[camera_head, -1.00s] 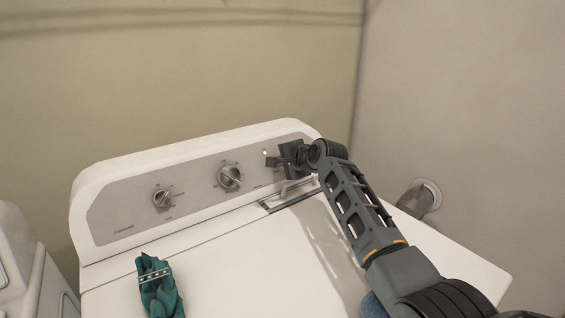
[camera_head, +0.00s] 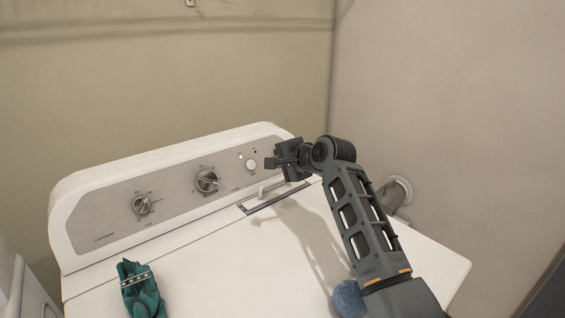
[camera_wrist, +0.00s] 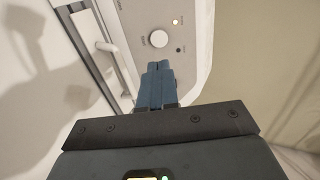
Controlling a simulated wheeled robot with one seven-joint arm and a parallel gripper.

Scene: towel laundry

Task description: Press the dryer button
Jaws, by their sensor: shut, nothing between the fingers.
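The dryer (camera_head: 160,240) is white with a grey control panel (camera_head: 112,212) along its back. The dryer button (camera_head: 250,165) is a round white knob at the right end of the panel. It also shows in the wrist view (camera_wrist: 158,39), just beyond my fingertips. My gripper (camera_head: 269,163) is shut and empty, just right of the button in the head view and apart from it. In the wrist view my closed fingers (camera_wrist: 158,66) point toward the button, with a small gap of panel between.
Two dials (camera_head: 207,181) sit left of the button. A lint-slot handle (camera_head: 270,190) lies on the top below it. A wall stands behind and another at right.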

